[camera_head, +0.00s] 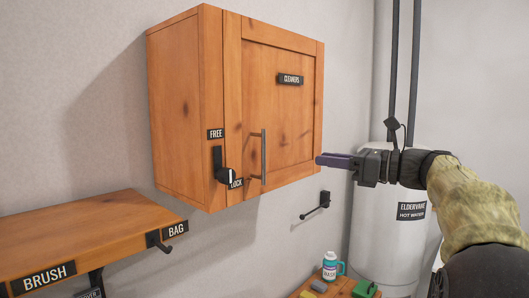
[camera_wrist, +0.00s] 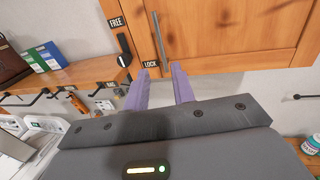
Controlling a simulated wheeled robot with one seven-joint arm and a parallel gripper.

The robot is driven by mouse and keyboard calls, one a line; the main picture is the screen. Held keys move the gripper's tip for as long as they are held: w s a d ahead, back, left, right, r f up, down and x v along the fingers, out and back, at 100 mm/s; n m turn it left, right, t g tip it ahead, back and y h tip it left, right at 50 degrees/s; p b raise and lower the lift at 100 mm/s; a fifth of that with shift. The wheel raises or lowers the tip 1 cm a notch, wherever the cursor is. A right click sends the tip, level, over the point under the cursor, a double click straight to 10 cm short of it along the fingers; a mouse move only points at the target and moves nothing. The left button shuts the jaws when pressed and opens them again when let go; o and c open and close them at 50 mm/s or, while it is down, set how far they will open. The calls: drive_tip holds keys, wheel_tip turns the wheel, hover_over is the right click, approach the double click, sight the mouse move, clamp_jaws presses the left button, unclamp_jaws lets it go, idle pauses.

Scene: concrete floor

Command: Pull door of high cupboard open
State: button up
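The high wooden cupboard (camera_head: 185,110) hangs on the wall, with its door (camera_head: 285,110) shut and labelled CLEANERS. A vertical bar handle (camera_head: 263,157) is on the door's left side; it also shows in the wrist view (camera_wrist: 159,38). Left of it is a black latch (camera_head: 218,160) between FREE and LOCK labels, its knob at the lower end beside LOCK. My gripper (camera_head: 320,160) is right of the handle in the head view, apart from it. In the wrist view my gripper (camera_wrist: 161,70) has its purple fingers spread and empty, below the handle's lower end.
A wooden shelf (camera_head: 90,230) with BRUSH and BAG labels is at lower left. A black wall hook (camera_head: 316,206) is below the cupboard. A white water tank (camera_head: 385,240) with pipes stands at right.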

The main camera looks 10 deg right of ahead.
drive_tip(key=p, duration=0.6)
hover_over(264, 176)
drive_tip(key=shift+w, duration=0.35)
clamp_jaws()
